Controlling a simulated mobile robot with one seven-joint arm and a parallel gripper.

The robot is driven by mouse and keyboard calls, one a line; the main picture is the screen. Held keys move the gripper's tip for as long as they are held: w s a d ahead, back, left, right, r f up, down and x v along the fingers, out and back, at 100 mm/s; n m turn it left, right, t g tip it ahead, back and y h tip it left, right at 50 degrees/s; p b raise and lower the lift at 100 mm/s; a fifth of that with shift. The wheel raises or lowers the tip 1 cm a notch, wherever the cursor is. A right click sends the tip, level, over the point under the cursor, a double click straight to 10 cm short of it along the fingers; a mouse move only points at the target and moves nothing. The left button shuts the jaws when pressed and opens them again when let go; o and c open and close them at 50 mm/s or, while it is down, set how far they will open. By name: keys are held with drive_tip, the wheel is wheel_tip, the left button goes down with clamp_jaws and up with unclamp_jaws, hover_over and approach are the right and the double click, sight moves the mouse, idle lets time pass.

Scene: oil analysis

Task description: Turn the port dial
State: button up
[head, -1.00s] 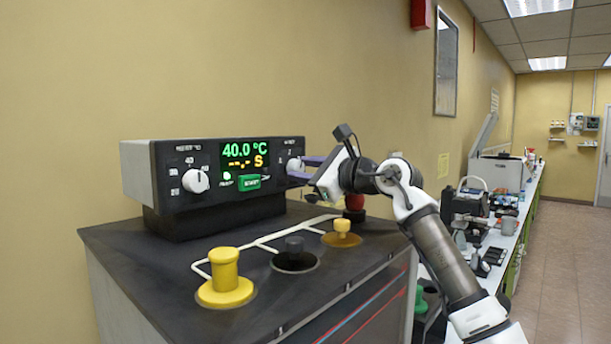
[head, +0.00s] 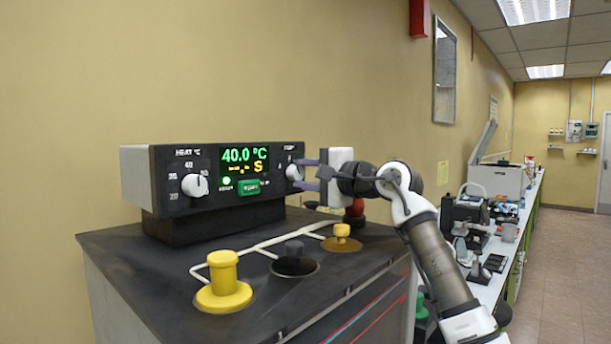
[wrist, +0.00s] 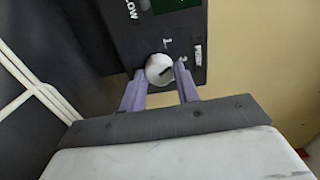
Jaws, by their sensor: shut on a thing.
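The port dial (head: 294,172) is a round white knob at the right end of the black control panel's front. In the wrist view the dial (wrist: 159,70) sits between the tips of the two purple fingers, and a dark pointer mark shows on its face. My gripper (head: 300,174) reaches in from the right and is shut on the dial, with one finger above and one below it in the head view. In the wrist view the gripper (wrist: 160,80) has one finger on each side of the knob.
The control box (head: 170,185) also carries a white heat dial (head: 195,185), a display (head: 245,160) and a green button (head: 249,187). A bench with equipment is at the right.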

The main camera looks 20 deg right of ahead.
drive_tip(key=n, duration=0.5)
drive_tip(key=shift+n, duration=0.4)
idle(0.3)
drive_tip(key=o, duration=1)
drive_tip(key=shift+c, duration=0.2)
drive_tip(key=shift+s+d, duration=0.3)
drive_tip(key=shift+s, duration=0.1)
drive_tip(key=b+v, duration=0.4)
drive_tip(key=v, duration=0.9)
drive_tip(key=shift+b, duration=0.3)
